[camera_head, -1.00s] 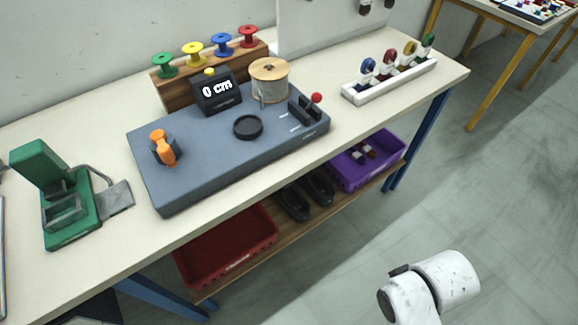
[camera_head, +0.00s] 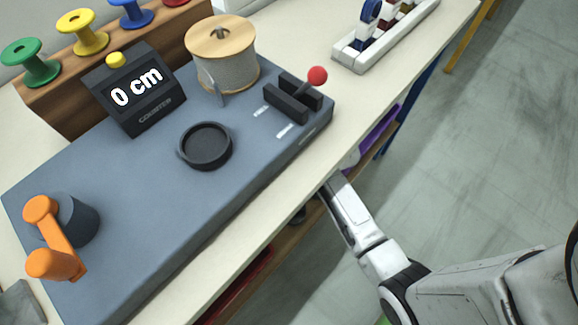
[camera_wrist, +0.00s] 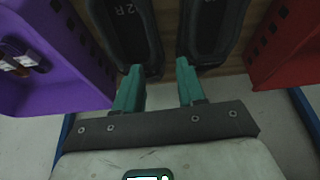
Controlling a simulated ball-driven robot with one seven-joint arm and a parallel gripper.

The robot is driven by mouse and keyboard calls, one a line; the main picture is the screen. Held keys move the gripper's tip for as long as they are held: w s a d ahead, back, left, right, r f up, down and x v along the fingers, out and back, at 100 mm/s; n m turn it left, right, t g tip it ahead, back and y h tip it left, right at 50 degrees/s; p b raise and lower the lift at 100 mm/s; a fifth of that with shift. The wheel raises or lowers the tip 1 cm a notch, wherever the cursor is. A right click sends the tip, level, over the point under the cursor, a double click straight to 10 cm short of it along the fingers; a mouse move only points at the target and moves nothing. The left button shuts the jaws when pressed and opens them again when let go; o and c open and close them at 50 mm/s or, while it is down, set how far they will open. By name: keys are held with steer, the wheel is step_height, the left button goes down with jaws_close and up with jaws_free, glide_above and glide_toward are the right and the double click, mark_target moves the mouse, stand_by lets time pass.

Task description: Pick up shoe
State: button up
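Two black shoes lie side by side on the wooden lower shelf; in the wrist view I see the left one (camera_wrist: 127,32) and the right one (camera_wrist: 212,30), both cut off at the top. My gripper (camera_wrist: 159,68) has two teal fingers, spread apart with nothing between them. Its left fingertip is at the near end of the left shoe and its right fingertip is by the near left edge of the right shoe. I cannot tell whether they touch. In the head view the tabletop hides my gripper and nearly all of the shoes.
A purple bin (camera_wrist: 52,72) stands left of the shoes and a red bin (camera_wrist: 290,45) right of them. The workbench top (camera_head: 300,165) overhangs the shelf (camera_head: 283,252). A grey counter machine (camera_head: 150,205) stands on it. Open floor (camera_head: 480,130) lies right of the bench.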

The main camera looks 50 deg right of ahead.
steer(key=b+x, duration=0.1)
steer(key=x, duration=0.2)
steer(key=b+x, duration=0.2)
steer(key=x, duration=0.2)
steer(key=b+x, duration=0.1)
steer(key=x, duration=0.3)
steer(key=shift+w+d+r, duration=0.1)
steer(key=shift+w+d, duration=0.2)
steer(key=shift+w, duration=0.1)
jaws_close()
stand_by(0.9)
